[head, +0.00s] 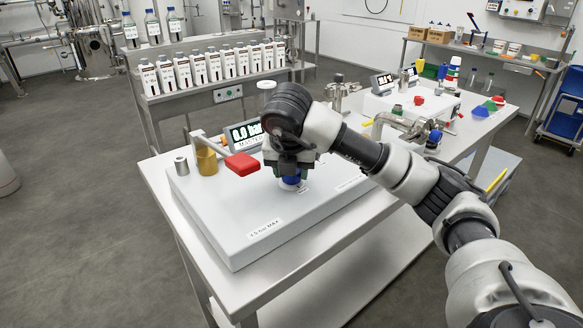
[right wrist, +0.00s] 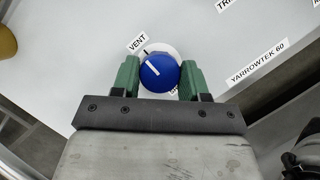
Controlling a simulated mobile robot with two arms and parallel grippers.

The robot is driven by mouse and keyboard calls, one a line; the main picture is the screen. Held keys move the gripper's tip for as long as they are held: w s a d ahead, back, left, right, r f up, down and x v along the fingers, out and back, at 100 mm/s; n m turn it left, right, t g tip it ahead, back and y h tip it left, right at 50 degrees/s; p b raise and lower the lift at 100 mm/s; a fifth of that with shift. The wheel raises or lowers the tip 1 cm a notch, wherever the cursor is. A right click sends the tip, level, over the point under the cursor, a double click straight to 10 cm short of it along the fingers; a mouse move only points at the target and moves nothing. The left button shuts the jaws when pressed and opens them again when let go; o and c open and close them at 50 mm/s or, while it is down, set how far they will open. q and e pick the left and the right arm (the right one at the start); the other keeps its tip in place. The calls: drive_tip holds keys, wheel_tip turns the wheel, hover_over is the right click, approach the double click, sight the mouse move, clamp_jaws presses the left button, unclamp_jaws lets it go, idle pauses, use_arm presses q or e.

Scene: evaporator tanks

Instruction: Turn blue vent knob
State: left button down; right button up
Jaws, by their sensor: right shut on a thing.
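The blue vent knob (right wrist: 159,72) sits on a white dial plate on the panel, with a VENT label (right wrist: 137,42) at its upper left. Its white pointer line slants from upper left to lower right. My right gripper (right wrist: 160,78) is shut on the knob, with a green finger at each side. In the head view the knob (head: 291,180) shows partly below my right gripper (head: 290,172), which comes down from above. My left gripper is not in view.
The knob stands on a white box (head: 225,215) on a steel table. A red handle (head: 242,164), a brass cylinder (head: 206,161) and a pressure display (head: 245,134) are close to the left of my gripper. Pipework (head: 400,125) stands to the right.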

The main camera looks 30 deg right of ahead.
drive_tip(key=o, duration=0.9)
drive_tip(key=shift+o, duration=0.2)
drive_tip(key=p+v, duration=0.3)
drive_tip(key=v, duration=0.7)
drive_tip(key=shift+s+r, duration=0.15)
drive_tip(key=shift+r, duration=0.2)
drive_tip(key=shift+f, duration=0.1)
